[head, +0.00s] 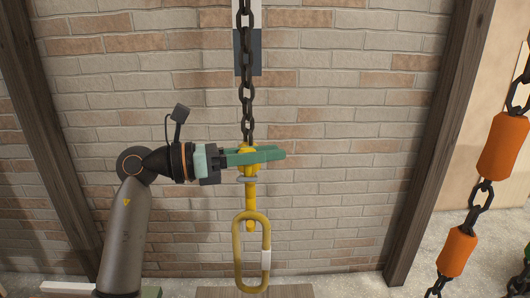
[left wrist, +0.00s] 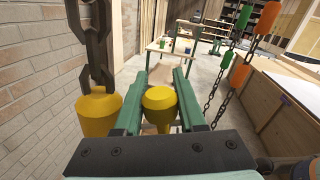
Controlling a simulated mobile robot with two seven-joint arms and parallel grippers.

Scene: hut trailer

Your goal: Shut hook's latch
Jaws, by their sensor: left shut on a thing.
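A yellow hook (head: 251,198) hangs upright from a dark chain (head: 246,90) in front of the brick wall. A long yellow link (head: 238,262) with a pale sleeve hangs at its lower end. My left gripper (head: 268,154) reaches in from the left at the hook's top, green fingers level. In the left wrist view, my left gripper (left wrist: 160,95) is shut on a rounded yellow knob (left wrist: 160,100). The yellow chain fitting (left wrist: 98,113) is just left of the fingers. The fingers hide part of the hook's top, and I cannot make out the latch's position. My right gripper is not in view.
Chains with orange sleeves (head: 503,146) hang at the right. A wooden post (head: 440,140) leans between them and the hook. The wall (head: 340,120) is close behind. The left wrist view shows a workbench (left wrist: 185,60) farther off. Space around the yellow link is clear.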

